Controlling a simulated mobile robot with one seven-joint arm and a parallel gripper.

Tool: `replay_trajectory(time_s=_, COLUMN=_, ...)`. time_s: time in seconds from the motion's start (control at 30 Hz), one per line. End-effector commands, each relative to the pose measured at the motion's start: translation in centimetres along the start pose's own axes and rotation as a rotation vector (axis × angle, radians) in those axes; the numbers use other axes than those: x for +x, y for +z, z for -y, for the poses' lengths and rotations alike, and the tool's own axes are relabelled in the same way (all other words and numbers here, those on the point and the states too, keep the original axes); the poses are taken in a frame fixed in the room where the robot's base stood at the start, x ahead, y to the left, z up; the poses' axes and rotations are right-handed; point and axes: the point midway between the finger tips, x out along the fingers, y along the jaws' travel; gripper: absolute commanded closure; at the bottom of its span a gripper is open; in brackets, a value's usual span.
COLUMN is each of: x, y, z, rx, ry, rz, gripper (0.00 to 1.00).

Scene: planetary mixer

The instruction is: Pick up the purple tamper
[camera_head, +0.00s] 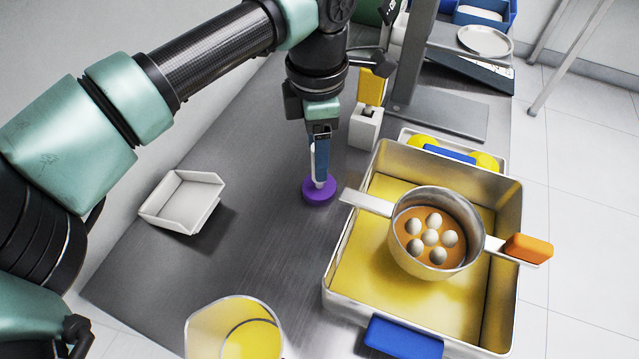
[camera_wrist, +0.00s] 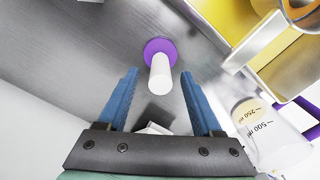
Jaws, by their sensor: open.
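The purple tamper (camera_head: 318,190) stands upright on the metal table, left of the yellow-lined tray. It has a round purple base and a white handle; the wrist view shows the white handle (camera_wrist: 160,76) rising from the purple base (camera_wrist: 158,47). My gripper (camera_head: 320,165) points down at the tamper in the head view, with a blue finger beside the handle. In the wrist view my gripper (camera_wrist: 160,90) is open, its two blue fingers apart, with the handle between and slightly beyond the tips. No contact is visible.
The large tray (camera_head: 335,285) on the right holds a pot (camera_head: 437,270) with white balls. A white scoop-like dish (camera_head: 182,202) lies to the left and a clear beaker (camera_head: 235,330) stands in front. A white block with a yellow-handled tool (camera_head: 365,128) stands close behind the tamper.

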Motion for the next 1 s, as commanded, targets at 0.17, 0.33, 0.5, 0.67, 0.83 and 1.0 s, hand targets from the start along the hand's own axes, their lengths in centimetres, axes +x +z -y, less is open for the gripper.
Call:
replay_trajectory(time_s=0.17, x=2.9, y=0.4, z=0.2, rx=0.001, ry=-0.004, rz=0.003, gripper=0.33)
replay_trajectory(time_s=0.33, x=4.6, y=0.3, z=0.2, rx=0.002, ry=-0.002, rz=0.001, gripper=0.33)
replay_trajectory(time_s=0.5, x=4.5, y=0.3, z=0.1, rx=0.002, ry=0.0, rz=0.001, gripper=0.33)
replay_trajectory(time_s=0.67, x=4.5, y=0.3, z=0.1, rx=0.002, ry=-0.001, rz=0.001, gripper=0.56)
replay_trajectory(time_s=0.83, x=4.5, y=0.3, z=0.1, rx=0.002, ry=-0.001, rz=0.001, gripper=0.87)
replay_trajectory(time_s=1.0, x=4.5, y=0.3, z=0.1, rx=0.002, ry=-0.001, rz=0.001, gripper=1.0)
